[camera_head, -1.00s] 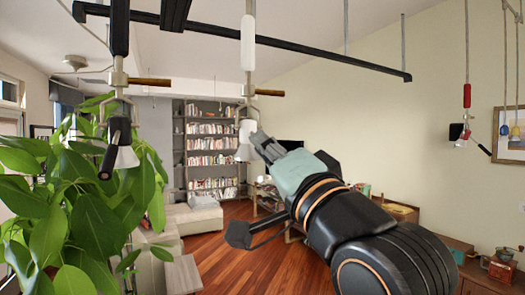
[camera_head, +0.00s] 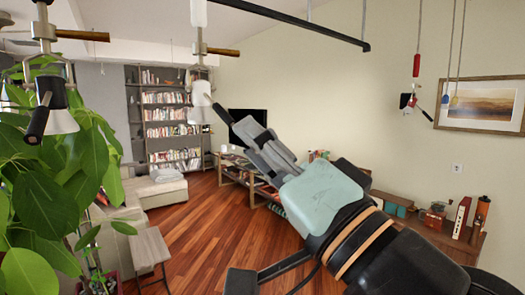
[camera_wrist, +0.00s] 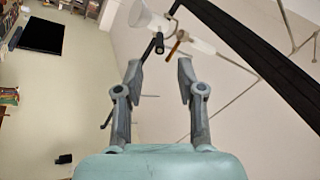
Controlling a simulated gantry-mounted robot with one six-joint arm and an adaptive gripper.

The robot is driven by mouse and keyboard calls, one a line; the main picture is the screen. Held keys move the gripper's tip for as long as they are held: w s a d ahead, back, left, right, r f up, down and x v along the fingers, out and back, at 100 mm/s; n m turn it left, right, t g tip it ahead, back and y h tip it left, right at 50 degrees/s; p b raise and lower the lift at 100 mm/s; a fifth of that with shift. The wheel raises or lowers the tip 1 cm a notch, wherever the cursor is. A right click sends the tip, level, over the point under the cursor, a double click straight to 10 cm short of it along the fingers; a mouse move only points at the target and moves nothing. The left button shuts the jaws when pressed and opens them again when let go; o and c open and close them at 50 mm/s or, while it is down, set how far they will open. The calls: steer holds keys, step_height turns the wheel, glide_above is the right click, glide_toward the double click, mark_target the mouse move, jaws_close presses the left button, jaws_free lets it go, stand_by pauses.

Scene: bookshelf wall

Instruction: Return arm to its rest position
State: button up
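My gripper (camera_head: 240,125) extends up and left from my teal and black arm in the head view, in mid-air. In the wrist view its two grey fingers (camera_wrist: 160,75) stand apart with nothing between them, so it is open and empty. A white hanging lamp with a wooden handle (camera_head: 201,100) shows close to the fingertips in the head view. I cannot tell the true gap between them. The wrist view also shows white hanging lamp parts (camera_wrist: 150,18) beyond the fingers.
A black overhead rail (camera_head: 300,22) crosses the top. A leafy plant (camera_head: 60,180) and a stool (camera_head: 150,247) are at left. A bookshelf (camera_head: 170,120) stands at the back. A low cabinet with books (camera_head: 420,225) is at right. Open wooden floor (camera_head: 215,240) lies between.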

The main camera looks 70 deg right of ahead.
steer(key=shift+s+a+f, duration=0.25)
steer(key=shift+s+a, duration=0.05)
steer(key=shift+s, duration=0.15)
stand_by(0.3)
steer(key=w+a+f+n+g+y+p, duration=0.1)
steer(key=w+a+f+n+y+p, duration=0.15)
steer(key=w+a+f, duration=0.4)
steer(key=w+a+f+n+g+y+p, duration=0.15)
steer(key=w+a+f+n+y, duration=0.25)
steer(key=w+f, duration=0.5)
steer(key=s+a+f+n+g+y+p, duration=0.1)
steer(key=a+f+n+g+y+p, duration=0.2)
steer(key=a+f, duration=1.8)
steer(key=n+y, duration=0.3)
steer(key=n, duration=0.5)
steer(key=shift+s+f+g+p, duration=0.15)
steer(key=shift+s+g+p, duration=0.15)
steer(key=shift+g+p, duration=0.1)
steer(key=shift+d, duration=0.1)
